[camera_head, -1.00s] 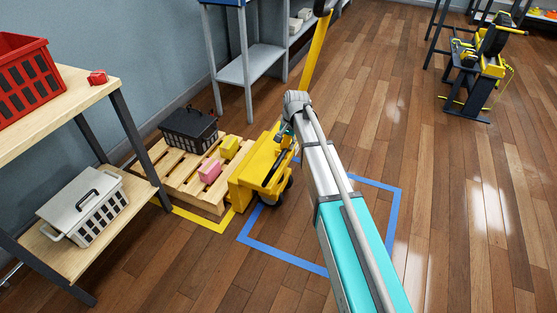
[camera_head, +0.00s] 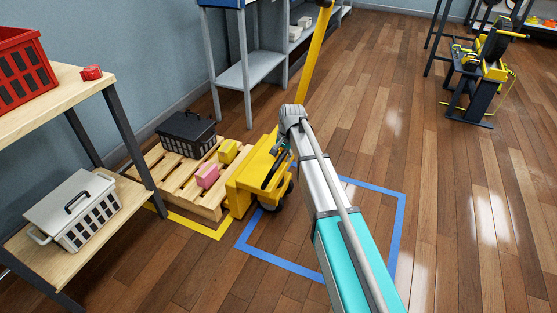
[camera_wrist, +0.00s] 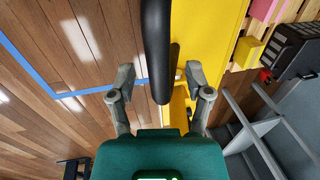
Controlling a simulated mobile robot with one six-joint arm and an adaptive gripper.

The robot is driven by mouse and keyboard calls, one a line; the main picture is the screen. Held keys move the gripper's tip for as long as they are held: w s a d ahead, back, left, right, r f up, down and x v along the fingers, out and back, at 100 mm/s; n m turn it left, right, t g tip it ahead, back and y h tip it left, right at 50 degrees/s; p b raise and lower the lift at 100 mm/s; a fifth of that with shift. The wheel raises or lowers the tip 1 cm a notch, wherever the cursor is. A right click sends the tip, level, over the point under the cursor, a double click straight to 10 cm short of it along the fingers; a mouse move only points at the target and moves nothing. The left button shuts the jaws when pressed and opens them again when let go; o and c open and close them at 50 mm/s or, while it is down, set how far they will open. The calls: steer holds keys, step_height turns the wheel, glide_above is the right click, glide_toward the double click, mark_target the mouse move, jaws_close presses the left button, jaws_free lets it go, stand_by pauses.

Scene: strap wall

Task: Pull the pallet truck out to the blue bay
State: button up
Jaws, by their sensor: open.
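The yellow pallet truck (camera_head: 240,185) stands at the front end of the wooden pallet (camera_head: 190,199), beside the left edge of the blue floor outline (camera_head: 272,261). A black bar shows on its front (camera_head: 275,172). My gripper (camera_head: 280,152) is over the truck's front, partly hidden by my arm. In the wrist view the gripper (camera_wrist: 160,72) is open, with one finger on each side of the black bar (camera_wrist: 157,45). I cannot tell whether either finger touches it.
The pallet carries a black crate (camera_head: 186,134), a pink block (camera_head: 207,176) and a yellow block (camera_head: 228,151). A yellow floor outline (camera_head: 190,225) runs by it. A wooden shelf (camera_head: 60,105) stands left, a grey rack (camera_head: 250,76) behind.

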steer(key=shift+f, duration=0.25)
steer(key=shift+a, duration=0.1)
jaws_close()
steer(key=shift+w+a, duration=0.1)
steer(key=shift+a, duration=0.2)
steer(key=shift+d, duration=0.15)
